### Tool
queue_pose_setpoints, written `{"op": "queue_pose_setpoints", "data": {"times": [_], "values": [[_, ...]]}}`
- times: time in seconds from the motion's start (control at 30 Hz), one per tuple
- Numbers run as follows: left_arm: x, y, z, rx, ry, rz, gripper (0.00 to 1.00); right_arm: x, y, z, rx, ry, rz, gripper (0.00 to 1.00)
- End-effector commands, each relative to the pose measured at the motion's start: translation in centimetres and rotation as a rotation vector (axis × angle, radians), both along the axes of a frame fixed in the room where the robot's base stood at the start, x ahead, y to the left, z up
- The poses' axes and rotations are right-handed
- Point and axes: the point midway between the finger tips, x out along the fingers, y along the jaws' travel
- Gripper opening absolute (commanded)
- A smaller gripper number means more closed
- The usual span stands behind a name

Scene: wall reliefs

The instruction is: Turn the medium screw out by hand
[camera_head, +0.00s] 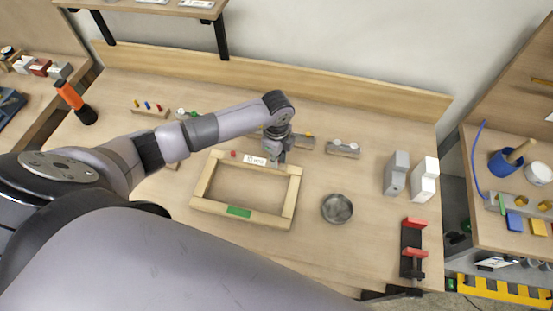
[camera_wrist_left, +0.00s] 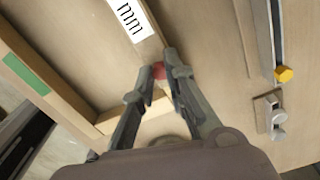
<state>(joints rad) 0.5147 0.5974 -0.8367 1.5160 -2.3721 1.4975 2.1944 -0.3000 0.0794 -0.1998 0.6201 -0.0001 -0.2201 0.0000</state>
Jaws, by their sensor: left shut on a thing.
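A wooden frame (camera_head: 202,178) lies on the workbench, with a white label (camera_head: 254,160) and a red screw head (camera_head: 233,154) on its far beam. My left gripper (camera_head: 278,160) is at the right end of that beam, just right of the label. In the left wrist view its fingertips (camera_wrist_left: 165,71) are shut on a red screw head (camera_wrist_left: 159,71), mostly hidden between them. The label (camera_wrist_left: 130,17) also shows there. I cannot tell how far that screw stands out, nor its size. My right gripper is not in view.
A round metal bowl (camera_head: 337,208) stands right of the frame, with clear bench around it. Behind the gripper are grey holders (camera_head: 343,149) with knobs. Grey (camera_head: 396,172) and white (camera_head: 425,180) blocks and a red-and-black clamp (camera_head: 412,245) stand further right.

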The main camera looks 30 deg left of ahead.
Motion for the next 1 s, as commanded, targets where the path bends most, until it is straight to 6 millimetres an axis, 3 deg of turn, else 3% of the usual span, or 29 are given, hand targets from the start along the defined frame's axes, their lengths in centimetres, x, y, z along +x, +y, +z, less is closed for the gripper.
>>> {"op": "queue_pose_setpoints", "data": {"times": [0.03, 0.23, 0.63, 0.77, 1.0], "values": [[-0.1, -0.1, 0.4, -0.001, 0.002, 0.069, 0.0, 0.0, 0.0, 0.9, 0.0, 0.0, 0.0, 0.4], [0.0, -0.1, 0.2, -0.001, 0.0, 0.29, 0.0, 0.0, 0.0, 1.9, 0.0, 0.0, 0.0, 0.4], [0.0, -0.1, 0.2, -0.001, 0.001, 0.36, 0.0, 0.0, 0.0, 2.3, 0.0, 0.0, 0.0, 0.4], [-0.1, -0.2, 0.5, -0.002, 0.002, 0.541, 0.0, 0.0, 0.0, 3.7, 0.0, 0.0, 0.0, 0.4], [0.0, -0.1, 0.1, -0.001, -0.001, 0.758, 0.0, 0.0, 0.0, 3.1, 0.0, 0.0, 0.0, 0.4]]}}
